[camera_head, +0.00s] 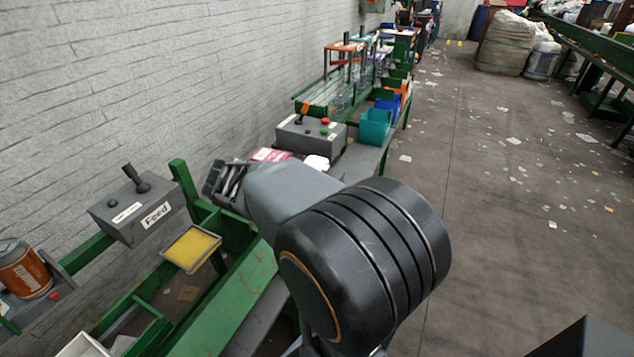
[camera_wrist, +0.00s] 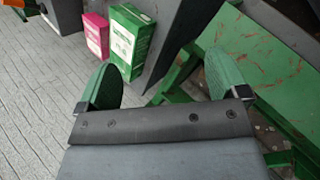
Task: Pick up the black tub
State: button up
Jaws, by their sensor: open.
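I cannot make out a black tub in either view. My gripper (camera_wrist: 164,75) shows in the wrist view with its two green fingers spread wide apart and nothing between them. In the head view my arm reaches left over the green belt frame, and its dark wrist end hides part of what lies behind it.
A green-and-white box (camera_wrist: 130,42) and a pink box (camera_wrist: 97,34) stand beyond the left finger. The Feed control box (camera_head: 137,208), a yellow pad (camera_head: 191,248) and an orange can (camera_head: 24,268) are at left. Teal bin (camera_head: 375,127) stands farther along. Floor at right is mostly open.

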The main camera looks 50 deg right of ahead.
jog(key=shift+o, duration=0.6)
jog(key=w+d+f+n+h+b, duration=0.2)
jog(key=w+d+f+n, duration=0.1)
jog(key=d, duration=0.5)
jog(key=w+d+f+n+h+b, duration=0.3)
jog(key=w+d+n, duration=0.2)
jog(key=d+n, duration=0.2)
jog(key=shift+w+d+f+n+t, duration=0.3)
jog(key=shift+d+f+n+t, duration=0.1)
jog(key=shift+n, duration=0.4)
send_near(311, 167)
jog(key=d+f, duration=0.1)
jog(key=w+d+f, duration=0.1)
jog(key=d, duration=0.1)
jog(key=shift+f+n, duration=0.15)
jog(key=shift+n, duration=0.15)
jog(key=shift+h, duration=0.3)
jog(key=shift+x, duration=3.05)
jog(key=c, duration=0.6)
